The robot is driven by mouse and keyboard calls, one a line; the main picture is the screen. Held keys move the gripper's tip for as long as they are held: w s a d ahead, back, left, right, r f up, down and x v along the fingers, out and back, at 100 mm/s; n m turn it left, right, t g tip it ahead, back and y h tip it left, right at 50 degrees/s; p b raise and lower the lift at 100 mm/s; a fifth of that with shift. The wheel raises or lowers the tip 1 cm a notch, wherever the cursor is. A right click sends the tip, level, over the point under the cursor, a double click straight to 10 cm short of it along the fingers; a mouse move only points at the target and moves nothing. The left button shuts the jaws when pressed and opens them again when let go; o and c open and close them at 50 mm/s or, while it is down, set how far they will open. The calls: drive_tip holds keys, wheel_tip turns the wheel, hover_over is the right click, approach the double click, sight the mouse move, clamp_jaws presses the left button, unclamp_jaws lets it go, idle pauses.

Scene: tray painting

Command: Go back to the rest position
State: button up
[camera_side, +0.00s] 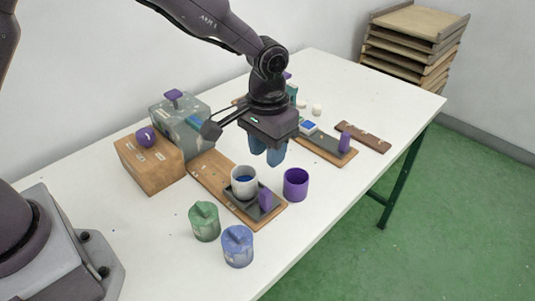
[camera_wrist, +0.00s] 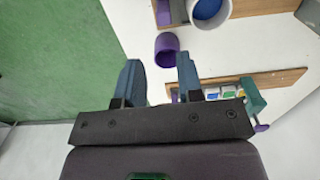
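My gripper (camera_side: 267,154) hangs above the table (camera_side: 345,95), fingers pointing down. In the wrist view its two blue fingers (camera_wrist: 160,68) stand apart with nothing held between them, so it is open. A purple cup (camera_side: 296,184) stands on the table below and in front of it; it also shows beyond the fingertips in the wrist view (camera_wrist: 167,46). A white cup (camera_side: 244,186) with blue inside stands on a dark tray (camera_side: 263,211), beside an upright purple piece (camera_side: 265,200).
A green lidded jar (camera_side: 204,222) and a blue one (camera_side: 237,247) stand near the front edge. A wooden box (camera_side: 150,165) and a grey translucent container (camera_side: 180,125) stand at left. Behind are a board (camera_side: 333,155) with small items and stacked wooden trays (camera_side: 415,35).

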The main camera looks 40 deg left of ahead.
drive_tip(key=s+a+r+t, duration=0.2)
drive_tip(key=s+a+r, duration=0.5)
drive_tip(key=s+r, duration=0.2)
drive_tip(key=s+a+r+t, duration=0.3)
drive_tip(key=s+a+r, duration=0.4)
drive_tip(key=s, duration=0.5)
wheel_tip(320, 180, up, 2)
drive_tip(key=shift+s+r+t, duration=0.1)
drive_tip(key=shift+s+t, duration=0.1)
drive_tip(key=shift+t, duration=0.1)
idle(0.8)
